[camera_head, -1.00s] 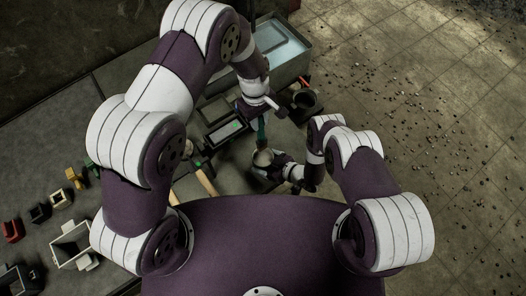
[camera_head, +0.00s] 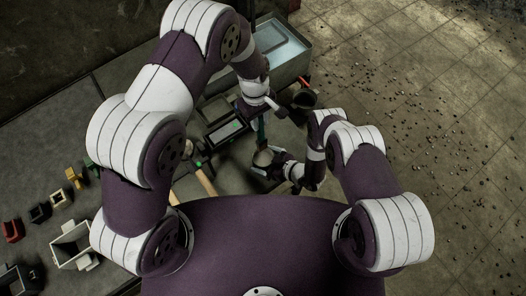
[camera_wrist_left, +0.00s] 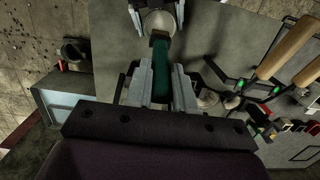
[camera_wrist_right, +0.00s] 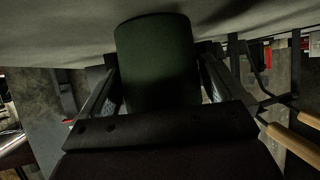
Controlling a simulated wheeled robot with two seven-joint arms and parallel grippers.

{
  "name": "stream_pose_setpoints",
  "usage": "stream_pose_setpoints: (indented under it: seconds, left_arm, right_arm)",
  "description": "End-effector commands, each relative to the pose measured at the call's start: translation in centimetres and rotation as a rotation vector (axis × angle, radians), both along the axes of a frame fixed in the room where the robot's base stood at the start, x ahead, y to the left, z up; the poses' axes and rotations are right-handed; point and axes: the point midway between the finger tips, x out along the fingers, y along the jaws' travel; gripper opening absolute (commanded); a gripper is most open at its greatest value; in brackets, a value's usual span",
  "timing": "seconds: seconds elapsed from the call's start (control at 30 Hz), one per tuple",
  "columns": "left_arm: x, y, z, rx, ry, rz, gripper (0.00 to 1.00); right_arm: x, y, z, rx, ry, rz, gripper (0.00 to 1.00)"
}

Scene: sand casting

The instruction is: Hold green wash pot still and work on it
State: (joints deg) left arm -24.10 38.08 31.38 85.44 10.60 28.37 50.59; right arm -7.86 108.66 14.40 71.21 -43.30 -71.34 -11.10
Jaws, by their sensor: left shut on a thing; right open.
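The green wash pot (camera_wrist_right: 155,65) stands upright on the table between the fingers of my right gripper (camera_wrist_right: 158,85). Those fingers are open on either side of it; finger contact is hard to tell. In the head view the pot's pale round mouth (camera_head: 263,158) shows beside my right gripper (camera_head: 277,166). My left gripper (camera_wrist_left: 160,88) is shut on a green-handled tool (camera_wrist_left: 160,60). In the left wrist view the tool's far end overlaps the pot's mouth (camera_wrist_left: 158,20), and I cannot tell how deep it reaches. In the head view my left gripper (camera_head: 260,112) is above the pot.
A dark pot (camera_head: 304,100) and a water-filled tank (camera_head: 283,50) stand beyond my grippers. A device with a green display (camera_head: 222,130) lies left of my left gripper. Wooden handles (camera_wrist_left: 285,50) lie nearby. Small coloured blocks and boxes (camera_head: 70,240) are at the far left.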

Motion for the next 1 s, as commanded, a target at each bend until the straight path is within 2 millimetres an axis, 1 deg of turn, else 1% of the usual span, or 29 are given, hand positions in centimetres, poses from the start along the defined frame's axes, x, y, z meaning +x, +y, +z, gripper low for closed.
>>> stream_pose_setpoints:
  seconds: [0.03, 0.07, 0.43, 0.83, 1.0]
  left_arm:
    - [0.0, 0.0, 0.0, 0.000, 0.000, 0.000, 0.00]
    - [0.0, 0.0, 0.0, 0.000, 0.000, 0.000, 0.00]
    - [0.0, 0.0, 0.0, 0.000, 0.000, 0.000, 0.00]
    - [0.0, 0.0, 0.0, 0.000, 0.000, 0.000, 0.00]
    - [0.0, 0.0, 0.0, 0.000, 0.000, 0.000, 0.00]
  right_arm:
    - [0.0, 0.0, 0.0, 0.000, 0.000, 0.000, 0.96]
    - [0.0, 0.0, 0.0, 0.000, 0.000, 0.000, 1.00]
    - [-0.1, -0.2, 0.1, 0.000, 0.000, -0.001, 1.00]
    - [-3.1, -4.8, 3.1, 0.001, 0.001, -0.006, 1.00]
    - [-3.9, -5.8, 3.8, 0.001, -0.001, -0.002, 1.00]
